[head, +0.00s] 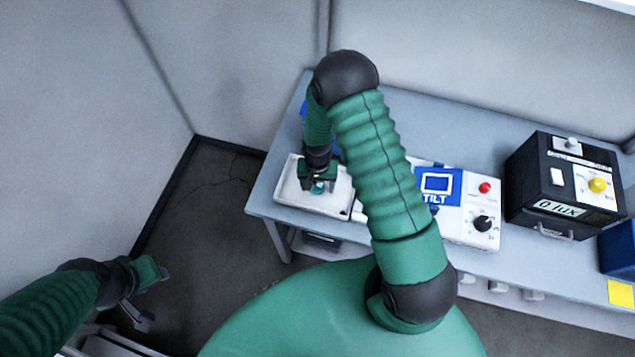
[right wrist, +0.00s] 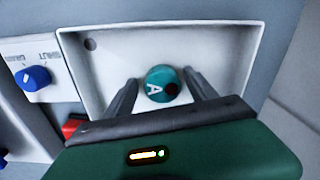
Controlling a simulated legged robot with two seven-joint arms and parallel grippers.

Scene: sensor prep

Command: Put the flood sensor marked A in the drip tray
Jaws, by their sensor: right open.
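The flood sensor marked A (right wrist: 160,88) is a round teal piece with a white letter A and a dark spot. It is inside the white drip tray (right wrist: 110,65), and in the head view the sensor (head: 318,187) shows as a small teal patch. My right gripper (right wrist: 160,92) is open, with one finger on each side of the sensor. In the head view my right gripper (head: 318,180) points down into the drip tray (head: 284,194). My left gripper (head: 153,296) is open and empty at the lower left, away from the table.
A white panel marked TILT (head: 460,212) with knobs stands right of the tray, partly behind my right arm. A black lux meter box (head: 540,190) stands farther right on the grey table (head: 450,125). A blue box (head: 618,245) is at the right edge.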

